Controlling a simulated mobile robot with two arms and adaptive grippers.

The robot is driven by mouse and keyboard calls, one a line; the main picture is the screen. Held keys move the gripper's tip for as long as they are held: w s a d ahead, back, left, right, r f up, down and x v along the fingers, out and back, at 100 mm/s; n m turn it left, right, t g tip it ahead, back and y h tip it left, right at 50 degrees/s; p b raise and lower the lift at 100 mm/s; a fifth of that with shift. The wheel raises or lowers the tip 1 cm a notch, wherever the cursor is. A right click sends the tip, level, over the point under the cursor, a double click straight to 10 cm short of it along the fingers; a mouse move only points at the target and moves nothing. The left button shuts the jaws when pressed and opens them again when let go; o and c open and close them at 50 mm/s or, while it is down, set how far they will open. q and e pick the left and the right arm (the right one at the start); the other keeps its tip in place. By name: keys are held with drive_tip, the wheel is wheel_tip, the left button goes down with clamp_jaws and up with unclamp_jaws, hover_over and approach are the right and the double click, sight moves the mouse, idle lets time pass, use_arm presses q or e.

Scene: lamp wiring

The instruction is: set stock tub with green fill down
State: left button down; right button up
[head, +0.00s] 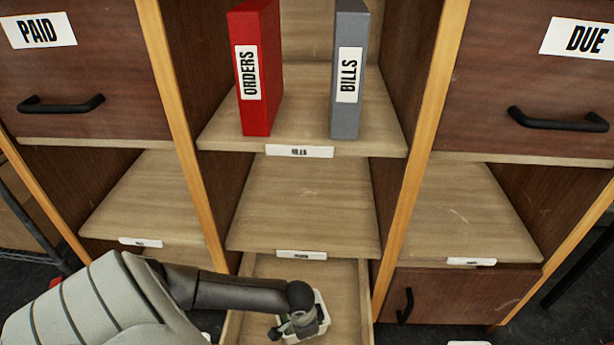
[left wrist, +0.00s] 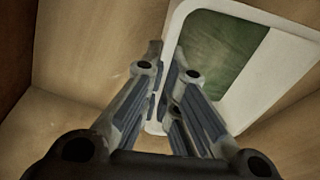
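The stock tub (head: 323,309) is white and sits low in the head view, partly hidden by my left gripper (head: 298,325). In the left wrist view the tub's green fill (left wrist: 222,48) shows inside its pale rim. My left gripper (left wrist: 168,75) has its fingers close together, one on each side of the tub's near wall, and looks shut on it. The tub is within the outline of the open drawer (head: 352,290); I cannot tell whether it touches the drawer's floor. My right gripper is not in view.
Above the drawer is an empty shelf (head: 305,205). Higher up, a red ORDERS binder (head: 262,70) and a grey BILLS binder (head: 348,75) stand upright. Closed PAID (head: 85,75) and DUE (head: 540,85) fronts flank them. Wooden drawer walls lie close around the tub.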

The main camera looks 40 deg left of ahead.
use_arm(q)
drive_tip(key=shift+f, duration=0.1)
drive_tip(key=c, duration=1.6)
unclamp_jaws()
drive_tip(key=shift+c, duration=0.2)
